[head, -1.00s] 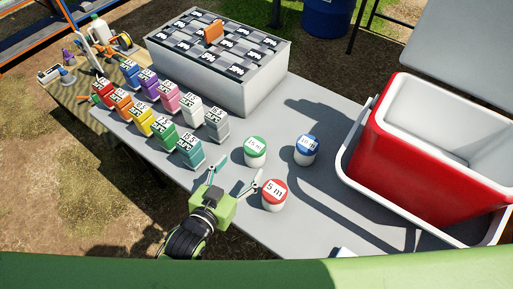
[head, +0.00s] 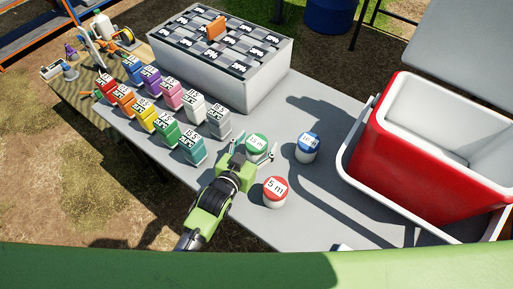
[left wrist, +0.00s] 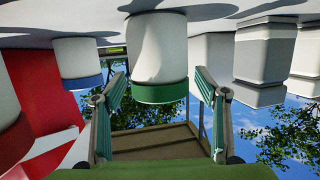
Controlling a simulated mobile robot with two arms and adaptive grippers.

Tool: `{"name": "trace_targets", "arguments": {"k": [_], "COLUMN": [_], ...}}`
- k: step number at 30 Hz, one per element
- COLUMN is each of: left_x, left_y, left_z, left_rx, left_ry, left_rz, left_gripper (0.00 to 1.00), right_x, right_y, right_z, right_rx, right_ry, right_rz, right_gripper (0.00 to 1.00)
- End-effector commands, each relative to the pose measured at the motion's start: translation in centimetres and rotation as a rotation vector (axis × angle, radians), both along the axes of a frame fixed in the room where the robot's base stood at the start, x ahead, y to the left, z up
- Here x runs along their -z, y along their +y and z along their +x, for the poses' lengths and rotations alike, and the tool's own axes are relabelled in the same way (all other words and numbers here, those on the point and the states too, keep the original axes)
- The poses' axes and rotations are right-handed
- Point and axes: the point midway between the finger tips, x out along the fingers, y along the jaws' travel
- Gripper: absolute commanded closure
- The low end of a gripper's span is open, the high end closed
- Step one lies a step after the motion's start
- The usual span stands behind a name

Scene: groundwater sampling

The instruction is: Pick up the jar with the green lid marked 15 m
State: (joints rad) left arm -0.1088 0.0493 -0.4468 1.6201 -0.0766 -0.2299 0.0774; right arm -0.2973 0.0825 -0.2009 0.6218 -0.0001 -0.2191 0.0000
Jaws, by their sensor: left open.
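The jar with the green lid marked 15 m (head: 257,141) stands upright on the grey table. My left gripper (head: 254,154) is open at its near side, with one finger to each side of the jar's near part. In the left wrist view, which is upside down, the jar (left wrist: 158,50) with its green lid shows between the two open fingers (left wrist: 158,88). I see a gap on both sides of it, so the fingers are not closed on it. The gripper hides part of the jar's lower body in the head view. My right gripper is not in view.
A blue-lidded jar (head: 308,147) stands to the right and a red-lidded 5 m jar (head: 275,191) stands close by, nearer me. Several coloured boxes (head: 191,148) stand at left. A red cooler (head: 385,150) is at right, and a large grey box (head: 240,88) is behind.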

Motion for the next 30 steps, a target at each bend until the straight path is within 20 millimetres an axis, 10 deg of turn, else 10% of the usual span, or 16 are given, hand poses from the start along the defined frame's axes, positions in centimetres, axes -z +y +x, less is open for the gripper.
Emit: {"name": "trace_targets", "arguments": {"k": [5, 12, 30], "left_x": [0.1, 0.1, -3.3], "left_y": [0.0, 0.0, 0.0], "left_z": [0.0, 0.0, 0.1], "left_rx": [0.000, 0.000, 0.001], "left_ry": [0.001, 0.001, -0.007], "left_rz": [0.000, 0.000, -0.002], "left_gripper": [0.33, 0.84, 0.84], "right_x": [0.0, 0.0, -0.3], "right_y": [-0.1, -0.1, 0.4], "right_z": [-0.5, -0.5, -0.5], "right_rx": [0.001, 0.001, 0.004], "right_ry": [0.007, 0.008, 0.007], "right_rz": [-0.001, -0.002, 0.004], "right_gripper": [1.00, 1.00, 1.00]}}
